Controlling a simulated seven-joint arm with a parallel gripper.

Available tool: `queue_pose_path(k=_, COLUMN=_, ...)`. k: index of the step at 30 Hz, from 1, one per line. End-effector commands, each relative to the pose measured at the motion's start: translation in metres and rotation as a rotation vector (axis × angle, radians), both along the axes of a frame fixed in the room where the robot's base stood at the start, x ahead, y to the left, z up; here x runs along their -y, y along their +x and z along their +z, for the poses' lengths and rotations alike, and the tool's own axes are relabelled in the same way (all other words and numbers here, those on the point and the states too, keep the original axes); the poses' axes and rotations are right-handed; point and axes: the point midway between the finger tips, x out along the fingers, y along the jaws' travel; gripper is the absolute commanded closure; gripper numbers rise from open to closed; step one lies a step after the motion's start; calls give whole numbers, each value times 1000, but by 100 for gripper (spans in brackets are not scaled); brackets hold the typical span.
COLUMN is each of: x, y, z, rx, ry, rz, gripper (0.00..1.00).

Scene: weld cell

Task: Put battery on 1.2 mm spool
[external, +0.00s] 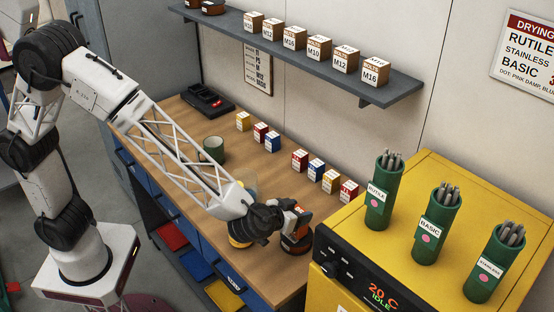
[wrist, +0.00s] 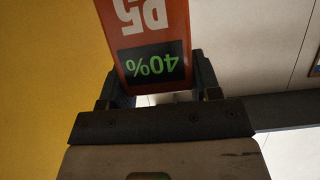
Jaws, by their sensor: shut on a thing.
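An orange battery (wrist: 150,22) with a dark display reading 40% fills the top middle of the wrist view. My gripper (wrist: 160,85) is shut on it, with a finger on either side. In the external view my gripper (external: 284,212) holds the battery (external: 299,221) over the right front of the workbench. A dark spool with an orange-red rim (external: 297,245) lies right below the battery; I cannot tell whether they touch. A yellow spool (external: 238,241) is to its left, partly hidden by my arm. No spool size label is readable.
The yellow oven (external: 420,170) with several green rod tubes (external: 430,228) stands close on the right. Small labelled boxes (external: 330,181) line the wall side of the wooden bench (external: 180,130). A shelf (external: 300,52) hangs above.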

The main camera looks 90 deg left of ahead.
Motion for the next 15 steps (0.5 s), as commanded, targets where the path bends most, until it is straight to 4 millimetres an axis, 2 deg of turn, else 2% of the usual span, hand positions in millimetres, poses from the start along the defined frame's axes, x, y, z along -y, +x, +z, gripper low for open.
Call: queue_pose_path(k=15, x=0, y=0, z=-7, rx=0, ry=0, rz=0, gripper=77)
